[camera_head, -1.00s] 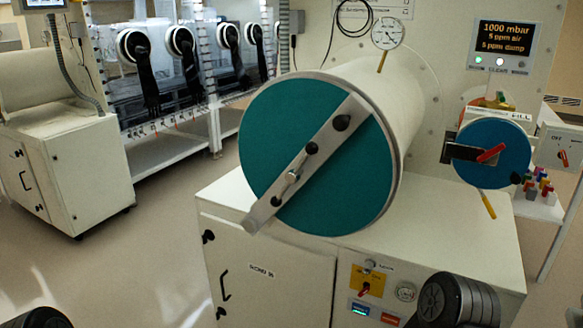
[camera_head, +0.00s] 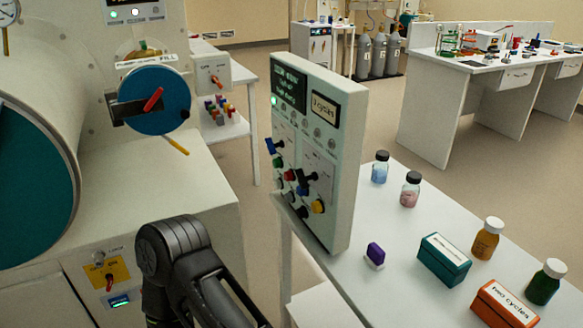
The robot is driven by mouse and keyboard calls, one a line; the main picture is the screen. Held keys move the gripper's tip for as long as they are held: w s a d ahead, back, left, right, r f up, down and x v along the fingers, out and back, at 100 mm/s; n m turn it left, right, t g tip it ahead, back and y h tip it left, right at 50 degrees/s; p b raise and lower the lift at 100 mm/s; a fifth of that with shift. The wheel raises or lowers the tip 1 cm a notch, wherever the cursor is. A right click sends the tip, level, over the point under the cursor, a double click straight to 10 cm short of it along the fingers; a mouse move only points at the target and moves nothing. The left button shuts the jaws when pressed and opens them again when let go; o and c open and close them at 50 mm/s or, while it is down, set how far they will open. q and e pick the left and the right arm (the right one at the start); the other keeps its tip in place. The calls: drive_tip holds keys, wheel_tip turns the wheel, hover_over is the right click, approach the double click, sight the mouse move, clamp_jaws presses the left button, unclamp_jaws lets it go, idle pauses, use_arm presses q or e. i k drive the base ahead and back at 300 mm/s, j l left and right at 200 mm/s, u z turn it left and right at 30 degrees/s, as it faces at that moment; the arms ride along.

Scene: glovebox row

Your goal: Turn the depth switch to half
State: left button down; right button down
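A tall white control panel (camera_head: 333,165) stands in the middle of the view, seen at an angle. The labels are too small to read, so I cannot tell which is the depth switch. My dark right arm comes up at the bottom, left of the panel, apart from it. Neither gripper's fingertips show.
A white table (camera_head: 385,265) right of the panel holds capped bottles (camera_head: 486,240), a teal box (camera_head: 444,259), an orange box (camera_head: 503,306) and a purple item (camera_head: 375,254). The teal-doored chamber (camera_head: 35,185) is at left. A small switch box (camera_head: 212,75) with a red knob stands behind.

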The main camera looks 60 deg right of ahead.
sight(304, 185)
drive_tip(key=z, duration=2.3)
